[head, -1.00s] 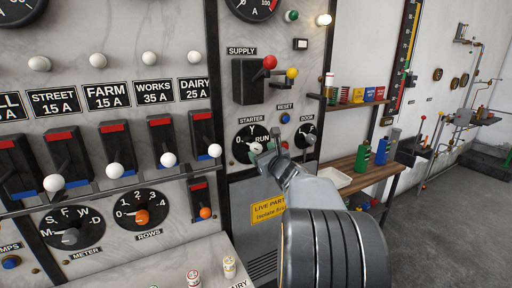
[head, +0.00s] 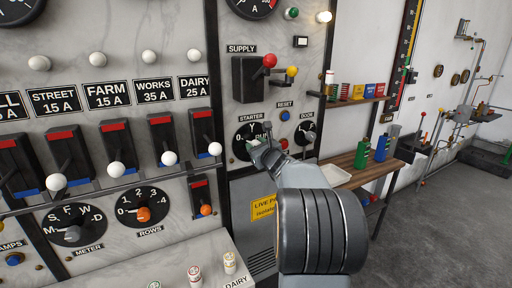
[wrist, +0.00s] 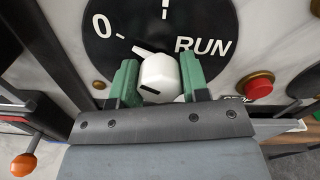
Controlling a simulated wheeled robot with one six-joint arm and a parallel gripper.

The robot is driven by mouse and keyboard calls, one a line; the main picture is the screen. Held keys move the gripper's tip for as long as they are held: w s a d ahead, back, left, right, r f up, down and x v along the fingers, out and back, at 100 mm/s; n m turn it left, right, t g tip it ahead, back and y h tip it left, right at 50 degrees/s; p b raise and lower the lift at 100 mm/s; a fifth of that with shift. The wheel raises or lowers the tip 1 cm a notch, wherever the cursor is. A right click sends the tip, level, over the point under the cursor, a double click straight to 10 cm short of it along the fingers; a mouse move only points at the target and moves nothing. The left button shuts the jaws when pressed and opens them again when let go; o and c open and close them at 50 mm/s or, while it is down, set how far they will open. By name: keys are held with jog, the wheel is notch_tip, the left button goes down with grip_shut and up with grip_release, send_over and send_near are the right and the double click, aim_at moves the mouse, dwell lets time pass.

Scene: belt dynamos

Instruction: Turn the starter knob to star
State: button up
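The starter dial is a black disc marked 0 and RUN (wrist: 110,20) in the wrist view, and it also shows in the head view (head: 243,131). Its white starter knob (wrist: 159,72) stands in the middle. The white pointer mark by the knob is directed towards 0. The star mark shows only partly at the wrist view's top edge. My gripper (wrist: 160,78) has one green finger on each side of the knob, with no clear gap, and looks shut on it. In the head view my gripper (head: 259,150) covers the dial's lower part.
The supply switch (head: 250,80) is above. An orange-tipped lever (wrist: 24,164) is at lower left. A wooden shelf with bottles (head: 362,152) stands right.

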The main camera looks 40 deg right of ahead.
jog(key=c, duration=0.5)
jog(key=shift+m, duration=0.3)
jog(key=m, duration=0.5)
jog(key=m+p, duration=0.2)
jog(key=m, duration=0.4)
dwell(0.4)
jog(key=o, duration=1)
jog(key=shift+c, duration=0.2)
jog(key=shift+s, duration=0.1)
